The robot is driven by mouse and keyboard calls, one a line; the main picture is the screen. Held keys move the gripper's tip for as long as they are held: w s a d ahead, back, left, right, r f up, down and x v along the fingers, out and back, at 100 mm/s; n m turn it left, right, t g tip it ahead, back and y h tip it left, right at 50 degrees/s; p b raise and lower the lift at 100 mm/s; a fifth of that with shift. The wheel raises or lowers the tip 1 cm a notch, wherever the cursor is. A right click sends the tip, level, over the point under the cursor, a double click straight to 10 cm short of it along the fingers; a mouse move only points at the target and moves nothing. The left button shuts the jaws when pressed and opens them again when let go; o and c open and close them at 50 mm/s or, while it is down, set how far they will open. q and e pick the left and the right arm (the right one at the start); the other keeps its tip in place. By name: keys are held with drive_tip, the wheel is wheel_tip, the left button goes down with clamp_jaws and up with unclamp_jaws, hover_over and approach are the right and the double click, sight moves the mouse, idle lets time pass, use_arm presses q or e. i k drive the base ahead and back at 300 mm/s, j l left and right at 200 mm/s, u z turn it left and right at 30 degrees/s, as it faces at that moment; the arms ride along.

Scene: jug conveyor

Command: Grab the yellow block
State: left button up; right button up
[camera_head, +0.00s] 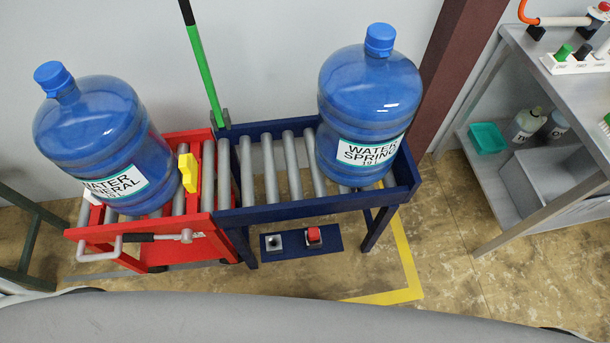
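The yellow block (188,172) stands upright on the rollers near the right end of the red cart (150,238), close to where the red cart meets the blue conveyor (270,214). A blue water jug labelled "Water Mineral" (95,130) stands on the red cart just left of the block. A second blue jug labelled "Water Spring" (368,95) stands at the right end of the blue conveyor. Neither of my grippers shows in the head view.
A green and black pole (205,75) rises behind the conveyor. A grey handle (100,252) sticks out from the cart's front. A control box with a red button (314,235) sits low under the conveyor. A grey metal workbench (560,70) with shelf items stands at right; the floor before it is clear.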

sight(188, 165)
drive_tip(key=u, duration=1.2)
drive_tip(key=k+j+z, duration=0.15)
drive_tip(key=z, duration=0.25)
drive_tip(key=k+j+z, duration=0.15)
drive_tip(key=z, duration=0.25)
drive_tip(key=k+j+z, duration=0.2)
drive_tip(key=z, duration=0.2)
